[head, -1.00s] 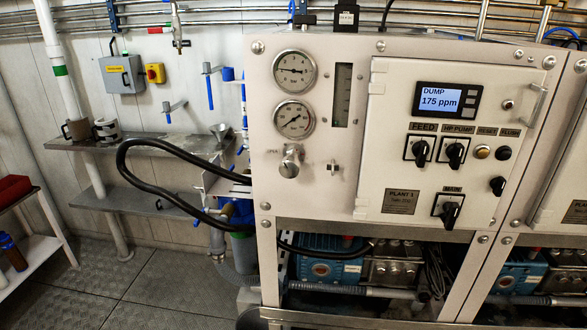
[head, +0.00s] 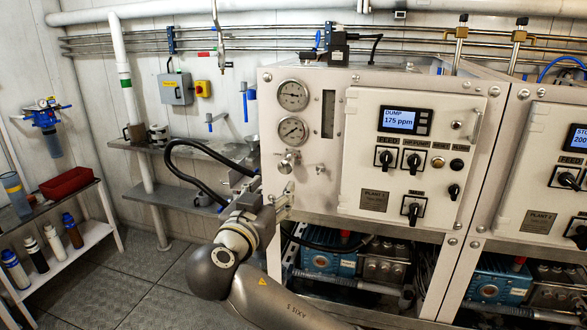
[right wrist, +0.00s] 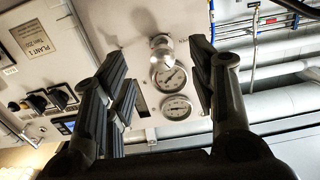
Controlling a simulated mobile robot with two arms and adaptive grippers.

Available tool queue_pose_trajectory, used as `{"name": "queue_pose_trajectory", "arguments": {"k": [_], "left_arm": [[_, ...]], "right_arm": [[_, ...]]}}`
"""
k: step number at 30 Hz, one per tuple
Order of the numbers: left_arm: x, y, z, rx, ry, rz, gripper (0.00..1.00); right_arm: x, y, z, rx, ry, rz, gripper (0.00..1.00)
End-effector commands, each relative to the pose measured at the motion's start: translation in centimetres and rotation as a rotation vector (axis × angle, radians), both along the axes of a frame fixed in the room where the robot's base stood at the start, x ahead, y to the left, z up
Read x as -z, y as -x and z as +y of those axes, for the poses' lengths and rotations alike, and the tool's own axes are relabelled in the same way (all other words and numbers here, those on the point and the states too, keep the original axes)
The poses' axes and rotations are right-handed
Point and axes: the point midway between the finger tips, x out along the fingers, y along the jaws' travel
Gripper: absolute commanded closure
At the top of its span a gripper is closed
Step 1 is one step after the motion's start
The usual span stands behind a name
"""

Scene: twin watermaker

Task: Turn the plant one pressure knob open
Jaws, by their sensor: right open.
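The plant one pressure knob (head: 288,163) is a small silver knob on the white panel, below two round gauges. In the right wrist view the knob (right wrist: 161,44) shows inverted, ahead of and between the open fingers. My right gripper (head: 284,200) is just below the knob in the head view, close to the panel. In its wrist view the right gripper (right wrist: 158,66) has its dark fingers wide apart, with nothing between them and no visible contact with the knob. My left gripper is not in view.
The upper gauge (head: 292,95) and lower gauge (head: 292,130) sit above the knob. A small valve (head: 320,168) is to its right. The plant one control door (head: 365,165) carries a display (head: 404,120) and switches. A black hose (head: 190,147) loops at the left.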

Motion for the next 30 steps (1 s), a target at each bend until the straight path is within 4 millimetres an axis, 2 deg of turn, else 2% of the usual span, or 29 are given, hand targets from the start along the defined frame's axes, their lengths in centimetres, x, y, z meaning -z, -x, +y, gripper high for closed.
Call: {"name": "queue_pose_trajectory", "arguments": {"k": [1, 6, 21, 30], "left_arm": [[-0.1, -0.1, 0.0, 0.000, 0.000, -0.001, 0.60], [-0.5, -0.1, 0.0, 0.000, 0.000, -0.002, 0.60], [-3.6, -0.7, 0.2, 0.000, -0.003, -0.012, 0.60], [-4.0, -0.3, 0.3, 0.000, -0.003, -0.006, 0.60]], "right_arm": [[-1.4, 0.6, 0.2, 0.004, -0.013, -0.030, 0.48], [-2.6, 0.5, 0.0, 0.014, -0.030, -0.059, 0.48], [-2.7, -7.3, -2.6, 0.014, -0.027, -0.056, 0.48], [-2.4, -9.1, -3.1, 0.012, -0.029, -0.055, 0.48]]}}
